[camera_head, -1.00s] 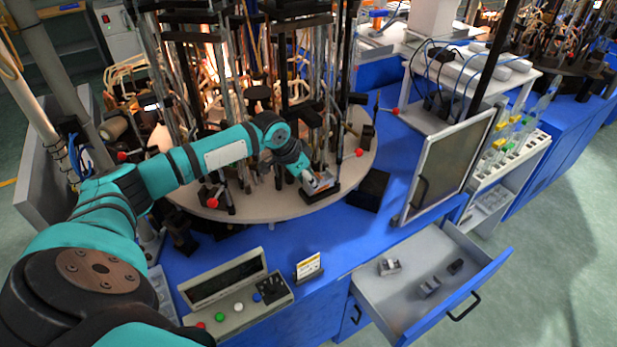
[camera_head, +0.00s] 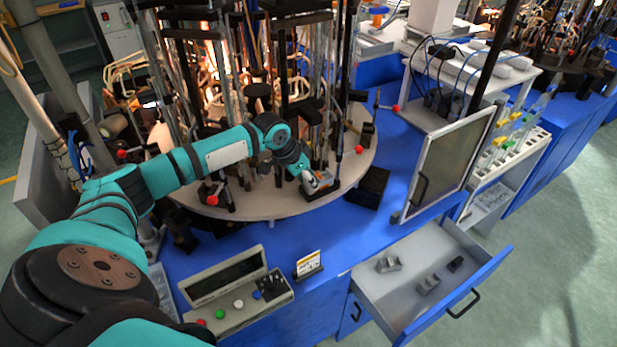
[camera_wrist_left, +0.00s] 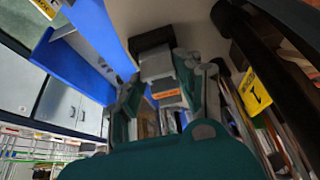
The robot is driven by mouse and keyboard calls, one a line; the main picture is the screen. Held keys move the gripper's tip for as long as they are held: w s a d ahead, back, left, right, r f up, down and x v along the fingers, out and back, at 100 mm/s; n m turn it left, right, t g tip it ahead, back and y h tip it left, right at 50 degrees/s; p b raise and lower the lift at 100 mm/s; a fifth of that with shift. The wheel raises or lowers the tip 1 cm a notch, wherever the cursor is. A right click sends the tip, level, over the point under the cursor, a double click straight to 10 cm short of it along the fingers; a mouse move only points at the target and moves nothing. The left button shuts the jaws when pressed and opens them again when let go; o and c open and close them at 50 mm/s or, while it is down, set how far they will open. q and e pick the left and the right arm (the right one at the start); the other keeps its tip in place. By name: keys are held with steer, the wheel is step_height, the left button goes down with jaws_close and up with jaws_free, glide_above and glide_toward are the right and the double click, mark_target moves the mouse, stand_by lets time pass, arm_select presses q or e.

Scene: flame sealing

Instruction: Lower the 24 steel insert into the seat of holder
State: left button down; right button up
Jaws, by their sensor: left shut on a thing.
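My left gripper (camera_head: 317,181) is at the front right edge of the round table, low over a dark holder (camera_head: 324,192). It is shut on the grey steel insert (camera_head: 322,179). In the left wrist view the insert (camera_wrist_left: 157,68) sits between the two teal fingers, and an orange label shows near it. The black holder (camera_wrist_left: 152,40) shows just beyond the insert. The insert is at or just above the holder; I cannot tell whether it touches the seat. The number on the insert cannot be read. My right gripper is not in view.
The round table (camera_head: 270,209) carries glass tubes, rods and red-knobbed handles close around my arm. A black block (camera_head: 369,186) lies right of the holder. An open drawer (camera_head: 411,309) with several metal pieces is at the lower right. A control box (camera_head: 238,299) stands in front.

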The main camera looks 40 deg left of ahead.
arm_select(q)
steer(key=shift+f, duration=0.2)
steer(key=c, duration=0.9)
jaws_free()
steer(key=shift+o, duration=0.5)
steer(key=shift+f, duration=0.1)
steer(key=shift+r+p, duration=2.35)
steer(key=shift+p, duration=0.15)
steer(key=v, duration=1.2)
